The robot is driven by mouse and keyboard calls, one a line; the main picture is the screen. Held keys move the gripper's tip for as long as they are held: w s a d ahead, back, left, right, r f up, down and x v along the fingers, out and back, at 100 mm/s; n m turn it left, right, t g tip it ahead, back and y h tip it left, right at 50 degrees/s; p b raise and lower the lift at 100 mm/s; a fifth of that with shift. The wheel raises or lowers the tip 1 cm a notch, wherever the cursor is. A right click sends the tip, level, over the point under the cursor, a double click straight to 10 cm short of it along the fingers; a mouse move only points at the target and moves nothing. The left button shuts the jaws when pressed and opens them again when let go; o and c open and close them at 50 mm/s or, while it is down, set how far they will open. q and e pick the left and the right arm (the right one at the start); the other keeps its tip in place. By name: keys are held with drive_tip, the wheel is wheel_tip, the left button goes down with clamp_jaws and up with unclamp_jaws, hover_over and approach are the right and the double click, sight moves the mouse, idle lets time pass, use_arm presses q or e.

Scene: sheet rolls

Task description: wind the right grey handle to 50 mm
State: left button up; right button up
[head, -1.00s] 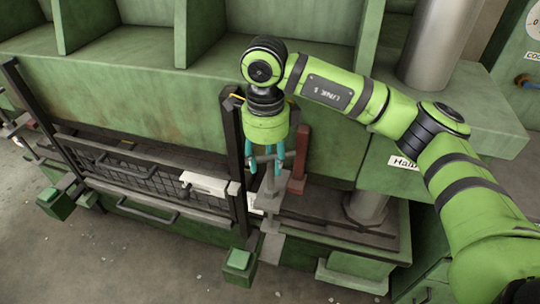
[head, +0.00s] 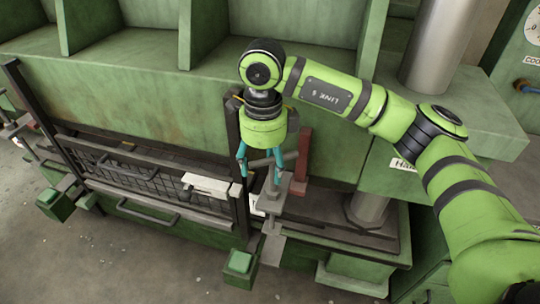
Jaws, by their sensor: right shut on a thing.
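My right gripper (head: 260,164), with teal fingers, points down over the handle's top. Its fingers are shut on the crossbar, which is partly hidden between them. No millimetre reading can be made out. My left gripper is not in view.
A black mesh guard (head: 150,178) with a dark upright post stands left of the handle. A red-brown post (head: 303,158) is close behind on the right. A green button box (head: 240,263) sits in front, and a steel column (head: 430,45) rises at right.

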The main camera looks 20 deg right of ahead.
sight(271, 158)
drive_tip(key=shift+w+d+r+m, duration=0.5)
drive_tip(key=shift+w+d+r, duration=0.25)
drive_tip(key=shift+d+r, duration=0.25)
drive_tip(key=r+p, duration=0.1)
drive_tip(key=d+r+p, duration=0.2)
drive_tip(key=r, duration=0.1)
drive_tip(key=shift+w, duration=0.35)
drive_tip(key=r, duration=0.1)
drive_tip(key=a+r+p, duration=0.1)
drive_tip(key=r+p, duration=0.1)
drive_tip(key=shift+s+a, duration=0.25)
drive_tip(key=shift+d+r, duration=0.2)
drive_tip(key=shift+r, duration=0.2)
drive_tip(key=shift+a, duration=0.15)
